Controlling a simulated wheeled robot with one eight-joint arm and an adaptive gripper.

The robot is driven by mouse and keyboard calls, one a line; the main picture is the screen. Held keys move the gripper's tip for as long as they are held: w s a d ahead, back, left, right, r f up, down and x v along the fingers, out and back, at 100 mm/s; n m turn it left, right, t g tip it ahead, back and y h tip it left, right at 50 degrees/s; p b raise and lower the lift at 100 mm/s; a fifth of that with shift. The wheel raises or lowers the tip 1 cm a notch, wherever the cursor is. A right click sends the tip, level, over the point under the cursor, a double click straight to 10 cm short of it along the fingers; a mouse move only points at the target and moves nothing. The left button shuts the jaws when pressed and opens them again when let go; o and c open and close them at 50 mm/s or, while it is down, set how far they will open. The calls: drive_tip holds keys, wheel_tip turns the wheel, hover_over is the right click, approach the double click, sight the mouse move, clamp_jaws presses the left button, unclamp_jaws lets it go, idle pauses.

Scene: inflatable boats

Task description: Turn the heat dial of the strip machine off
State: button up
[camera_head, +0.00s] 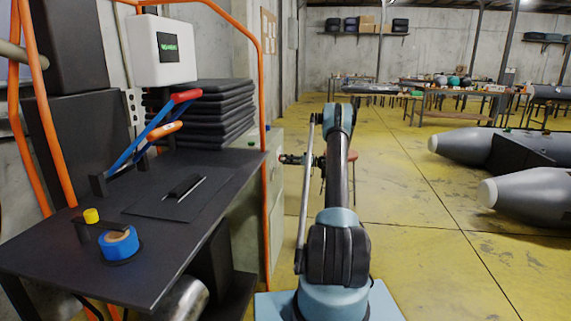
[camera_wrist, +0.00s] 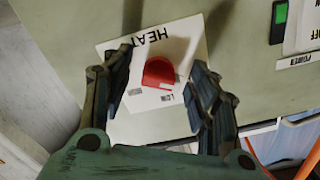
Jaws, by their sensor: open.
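The heat dial (camera_wrist: 158,73) is a red knob on a white label plate marked "HEAT" and "LOW" in the wrist view. The plate appears rotated in this view. My gripper (camera_wrist: 163,84) is open, with one dark finger on each side of the dial. Gaps show between the fingers and the knob. The strip machine (camera_wrist: 70,45) is a pale green-grey cabinet; in the head view its side (camera_head: 250,225) stands behind the orange frame. In the head view my arm reaches toward it, and the dial cannot be made out there.
A green power switch (camera_wrist: 279,20) with a "POWER" label sits at the upper right of the wrist view. In the head view, a black table (camera_head: 60,240) with blue tape (camera_head: 119,243) stands at left. Grey inflatable boats (camera_head: 530,190) lie at right; yellow floor between is clear.

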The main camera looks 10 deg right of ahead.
drive_tip(key=v, duration=1.2)
drive_tip(key=shift+a, duration=0.1)
drive_tip(key=s+a+r+m+g+h, duration=0.1)
drive_tip(key=s+a+r+h, duration=0.1)
drive_tip(key=s+a+r, duration=0.4)
drive_tip(key=s+a+r+m+g+h, duration=0.1)
drive_tip(key=s+a+r+m+h, duration=0.2)
drive_tip(key=r, duration=0.5)
drive_tip(key=s+a+r+g+h, duration=0.1)
drive_tip(key=s+a+r+h, duration=0.2)
drive_tip(key=s, duration=0.6)
drive_tip(key=s+a+r, duration=0.2)
drive_tip(key=s+a, duration=0.3)
drive_tip(key=s, duration=0.4)
drive_tip(key=s+d+f+m+h, duration=0.1)
drive_tip(key=s+f+m+h, duration=0.2)
drive_tip(key=s, duration=1.3)
drive_tip(key=s+d+f+h, duration=0.1)
drive_tip(key=s+f+h, duration=0.3)
drive_tip(key=s, duration=1.2)
drive_tip(key=s+d+f+m+h, duration=0.1)
drive_tip(key=s+d+f+h, duration=0.1)
drive_tip(key=s+f, duration=0.5)
drive_tip(key=shift+s+d, duration=0.9)
drive_tip(key=shift+s, duration=0.15)
